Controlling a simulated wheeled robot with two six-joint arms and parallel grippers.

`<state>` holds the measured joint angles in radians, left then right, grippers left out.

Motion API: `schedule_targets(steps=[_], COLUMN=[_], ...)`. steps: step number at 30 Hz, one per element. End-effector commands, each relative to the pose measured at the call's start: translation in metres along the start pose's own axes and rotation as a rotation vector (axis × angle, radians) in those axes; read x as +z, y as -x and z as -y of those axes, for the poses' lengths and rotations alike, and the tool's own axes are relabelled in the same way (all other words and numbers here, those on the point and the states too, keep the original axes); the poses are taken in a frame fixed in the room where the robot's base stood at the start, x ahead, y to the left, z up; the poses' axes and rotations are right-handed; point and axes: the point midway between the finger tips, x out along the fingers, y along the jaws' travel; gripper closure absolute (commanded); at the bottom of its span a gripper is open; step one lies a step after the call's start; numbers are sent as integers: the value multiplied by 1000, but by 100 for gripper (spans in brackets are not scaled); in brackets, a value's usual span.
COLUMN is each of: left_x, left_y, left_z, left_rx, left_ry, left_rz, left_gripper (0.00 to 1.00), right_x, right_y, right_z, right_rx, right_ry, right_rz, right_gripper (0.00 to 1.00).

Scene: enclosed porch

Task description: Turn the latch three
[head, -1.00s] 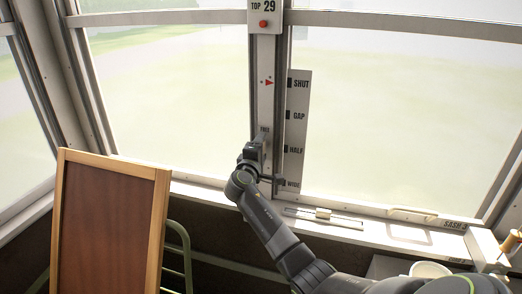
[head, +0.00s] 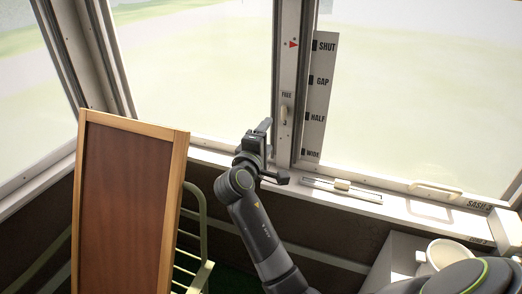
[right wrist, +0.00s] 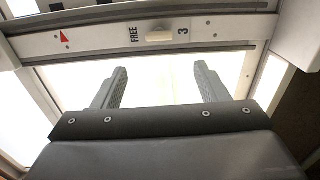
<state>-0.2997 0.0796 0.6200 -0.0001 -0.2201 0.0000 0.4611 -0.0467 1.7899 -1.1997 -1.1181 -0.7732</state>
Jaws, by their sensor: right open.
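Latch three is a small cream knob (head: 284,112) on the white post between the panes, under the word FREE and above a 3. It stands lengthwise along the post. It also shows in the right wrist view (right wrist: 159,34), lying between FREE and 3, beyond my fingertips. My right gripper (head: 270,152) is in front of the window, just left of and below the latch in the head view. Its two fingers are apart and empty in the right wrist view (right wrist: 160,75), with a gap to the latch. My left gripper is not in view.
A strip marked SHUT, GAP, HALF and WIDE (head: 318,95) runs beside the post. A slider (head: 342,185) and a handle (head: 435,189) are on the sill. A wood-framed board (head: 130,205) and a green metal chair (head: 198,240) stand left. A white cup (head: 447,252) is at lower right.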

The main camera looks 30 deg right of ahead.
Motion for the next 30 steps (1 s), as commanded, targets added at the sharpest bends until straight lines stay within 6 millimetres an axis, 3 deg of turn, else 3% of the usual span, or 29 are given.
schedule_targets(steps=[3, 9, 27, 30], left_x=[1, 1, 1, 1], left_y=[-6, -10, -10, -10], left_z=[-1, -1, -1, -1], left_rx=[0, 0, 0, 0], left_ry=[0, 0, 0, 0], left_rz=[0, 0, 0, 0], left_gripper=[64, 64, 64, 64], right_x=[0, 0, 0, -4], right_y=[19, 35, 38, 36], right_z=[2, 1, 0, 12], right_rx=[-3, -2, -1, -16], right_ry=[-3, -1, 1, 7], right_rz=[-1, 0, 0, -17], right_gripper=[33, 33, 33, 33])
